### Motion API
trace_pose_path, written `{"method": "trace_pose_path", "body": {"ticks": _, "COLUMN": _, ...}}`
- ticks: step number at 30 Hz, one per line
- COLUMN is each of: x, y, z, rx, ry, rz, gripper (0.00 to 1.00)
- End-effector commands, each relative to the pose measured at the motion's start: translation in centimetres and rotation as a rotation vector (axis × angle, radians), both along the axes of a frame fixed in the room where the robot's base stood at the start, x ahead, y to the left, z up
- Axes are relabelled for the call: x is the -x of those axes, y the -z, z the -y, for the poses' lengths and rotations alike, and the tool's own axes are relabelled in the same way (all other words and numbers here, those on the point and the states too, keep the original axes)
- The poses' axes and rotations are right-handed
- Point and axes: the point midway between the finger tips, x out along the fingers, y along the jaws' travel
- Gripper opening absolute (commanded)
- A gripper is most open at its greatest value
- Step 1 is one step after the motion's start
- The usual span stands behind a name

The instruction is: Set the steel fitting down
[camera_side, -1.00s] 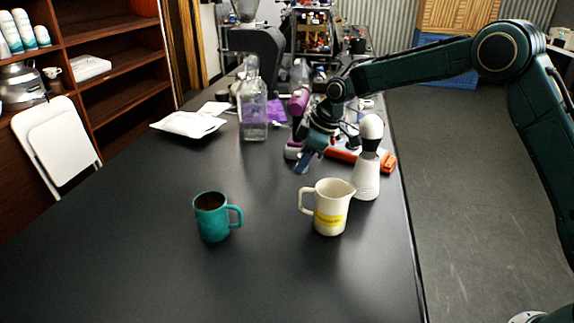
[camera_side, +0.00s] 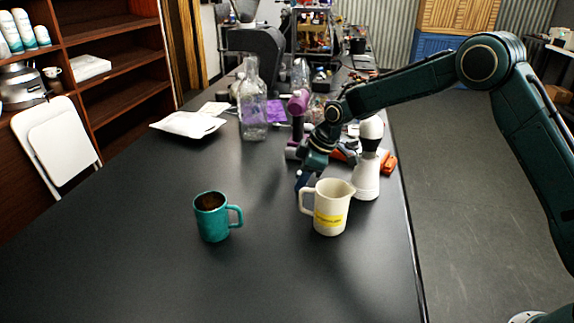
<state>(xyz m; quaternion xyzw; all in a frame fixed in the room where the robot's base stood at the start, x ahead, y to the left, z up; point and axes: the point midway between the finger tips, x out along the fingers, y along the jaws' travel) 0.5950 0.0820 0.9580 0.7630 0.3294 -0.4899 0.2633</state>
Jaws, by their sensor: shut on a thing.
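My gripper (camera_side: 301,181) is low over the table, just behind the handle of the cream pitcher. Its fingers are small and dark in this view and look closed. I cannot make out the steel fitting; whatever the fingers hold is hidden or too small to see. I cannot tell whether the fingertips touch the black table (camera_side: 150,250).
The cream pitcher (camera_side: 330,208) and a white bottle-like object (camera_side: 367,165) stand close to the right of my gripper. A teal mug (camera_side: 212,218) stands front left. A clear bottle (camera_side: 253,105), a white tray (camera_side: 188,124) and orange items (camera_side: 389,163) are behind. The left middle is clear.

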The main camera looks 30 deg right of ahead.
Motion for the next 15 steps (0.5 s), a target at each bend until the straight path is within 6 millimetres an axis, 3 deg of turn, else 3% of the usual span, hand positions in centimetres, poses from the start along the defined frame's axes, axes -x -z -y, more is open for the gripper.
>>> {"method": "trace_pose_path", "body": {"ticks": 6, "x": -0.02, "y": 0.22, "z": 0.01, "rx": 0.000, "ry": 0.000, "rz": 0.000, "gripper": 0.07}}
{"method": "trace_pose_path", "body": {"ticks": 7, "x": -0.01, "y": 0.26, "z": 0.01, "rx": 0.000, "ry": 0.000, "rz": 0.000, "gripper": 0.32}}
{"method": "trace_pose_path", "body": {"ticks": 10, "x": -0.01, "y": 0.24, "z": 0.00, "rx": 0.000, "ry": 0.000, "rz": 0.000, "gripper": 0.52}}
{"method": "trace_pose_path", "body": {"ticks": 15, "x": 0.00, "y": 0.23, "z": 0.01, "rx": 0.000, "ry": 0.000, "rz": 0.000, "gripper": 0.52}}
